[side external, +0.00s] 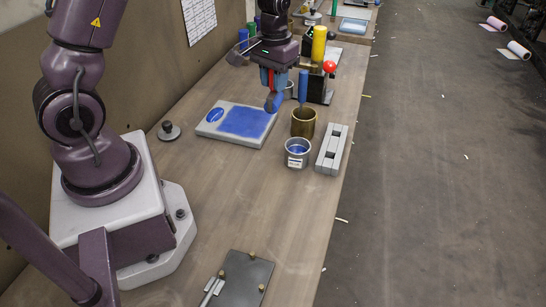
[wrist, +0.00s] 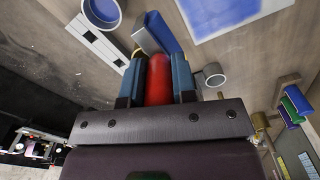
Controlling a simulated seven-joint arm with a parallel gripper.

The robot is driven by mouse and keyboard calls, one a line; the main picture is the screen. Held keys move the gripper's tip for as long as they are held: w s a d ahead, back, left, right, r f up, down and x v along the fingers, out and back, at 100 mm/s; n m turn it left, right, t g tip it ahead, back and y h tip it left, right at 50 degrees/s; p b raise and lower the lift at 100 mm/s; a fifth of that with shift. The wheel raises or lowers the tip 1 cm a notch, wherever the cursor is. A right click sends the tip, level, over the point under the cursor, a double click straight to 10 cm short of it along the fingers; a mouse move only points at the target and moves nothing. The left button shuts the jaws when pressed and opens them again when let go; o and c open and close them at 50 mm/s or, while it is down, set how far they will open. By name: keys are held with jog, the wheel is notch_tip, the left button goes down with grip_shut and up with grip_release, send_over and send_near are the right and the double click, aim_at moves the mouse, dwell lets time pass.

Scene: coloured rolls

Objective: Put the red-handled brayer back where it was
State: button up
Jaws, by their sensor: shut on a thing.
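My gripper (side external: 273,80) is shut on the red handle of the brayer, above the bench near the slab's far right corner. In the wrist view the red handle (wrist: 159,80) sits between the two blue-grey fingers (wrist: 157,85). The brayer's blue roller (side external: 275,102) hangs below the fingers; it also shows in the wrist view (wrist: 162,32). I cannot tell how high the roller is. The pale slab (side external: 208,128) bears a blue ink patch and a blue oval. A grey slotted block (side external: 331,150) lies on the right; it also shows in the wrist view (wrist: 98,34).
A brass cup (side external: 303,124) with a blue-handled tool (side external: 303,86) stands close right of the brayer. An ink can (side external: 297,154) stands in front of it. A black device with a red knob (side external: 329,67) and a yellow roll (side external: 319,45) stands behind. The near bench is mostly clear.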

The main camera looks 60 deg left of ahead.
jog(key=d, duration=0.4)
jog(key=s+d+f+m, duration=0.1)
jog(key=d, duration=0.3)
jog(key=d+m, duration=0.1)
jog(key=d, duration=0.3)
jog(key=shift+s+f, duration=0.15)
jog(key=shift+s, duration=0.25)
jog(key=s+d, duration=0.1)
jog(key=s+d+f, duration=0.1)
jog(key=d, duration=0.1)
jog(key=s+d, duration=0.1)
jog(key=shift+s+d+f, duration=0.15)
jog(key=shift+d+f, duration=0.1)
jog(key=shift+d, duration=0.05)
jog(key=shift+n, duration=0.8)
notch_tip(320, 180, down, 8)
jog(key=shift+a+f, duration=0.1)
jog(key=shift+f, duration=0.05)
jog(key=shift+f, duration=0.2)
jog(key=o, duration=0.8)
